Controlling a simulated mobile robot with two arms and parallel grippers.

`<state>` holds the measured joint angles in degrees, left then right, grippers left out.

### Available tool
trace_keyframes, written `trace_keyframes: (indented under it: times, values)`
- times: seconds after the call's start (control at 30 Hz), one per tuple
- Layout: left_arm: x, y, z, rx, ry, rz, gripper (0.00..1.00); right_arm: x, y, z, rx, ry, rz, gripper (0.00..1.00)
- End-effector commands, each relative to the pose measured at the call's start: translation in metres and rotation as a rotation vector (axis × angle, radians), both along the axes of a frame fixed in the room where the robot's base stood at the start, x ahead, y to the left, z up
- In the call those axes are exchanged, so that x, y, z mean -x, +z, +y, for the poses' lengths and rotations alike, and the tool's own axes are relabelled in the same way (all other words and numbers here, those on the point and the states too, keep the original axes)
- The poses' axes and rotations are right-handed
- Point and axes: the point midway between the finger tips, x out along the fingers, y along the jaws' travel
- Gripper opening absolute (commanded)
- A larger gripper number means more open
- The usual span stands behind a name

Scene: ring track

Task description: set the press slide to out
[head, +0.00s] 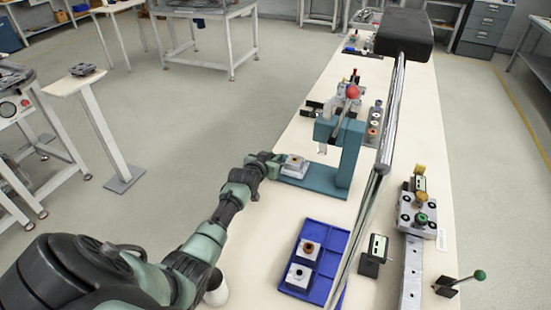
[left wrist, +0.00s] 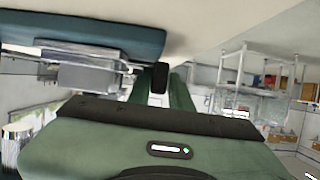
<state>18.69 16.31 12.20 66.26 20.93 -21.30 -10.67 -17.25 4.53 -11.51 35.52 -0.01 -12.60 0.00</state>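The press (head: 349,152) is a teal frame with a red ball on its lever, standing on the bench. Its slide (head: 293,165) is a pale grey block low on the teal base, at the press's left side. In the left wrist view the slide (left wrist: 90,75) lies under the teal base edge (left wrist: 90,35), with a black knob (left wrist: 160,77) at its end. My left gripper (head: 264,164) is at the slide's left end. In the left wrist view its fingers (left wrist: 160,92) are around the knob; whether they touch it is unclear. My right gripper is not in view.
A blue tray (head: 326,270) with two small blocks lies in front of the press. A chrome pole with a black head (head: 404,35) crosses the view at right. A gauge fixture (head: 417,207) and a green-knobbed lever (head: 479,275) stand right.

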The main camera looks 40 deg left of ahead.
Motion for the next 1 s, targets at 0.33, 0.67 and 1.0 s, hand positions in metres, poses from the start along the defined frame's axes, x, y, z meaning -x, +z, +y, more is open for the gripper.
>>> trace_keyframes:
  times: [0.33,0.67,1.0]
  values:
    - [0.000,0.000,0.001,-0.001,0.001,-0.001,0.38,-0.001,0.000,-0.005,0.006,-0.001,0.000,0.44]
    - [0.031,0.013,-0.006,-0.001,0.001,-0.001,0.38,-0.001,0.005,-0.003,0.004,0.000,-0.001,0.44]
    - [0.069,0.028,-0.013,-0.001,0.003,0.000,0.38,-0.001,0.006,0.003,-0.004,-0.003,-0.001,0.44]
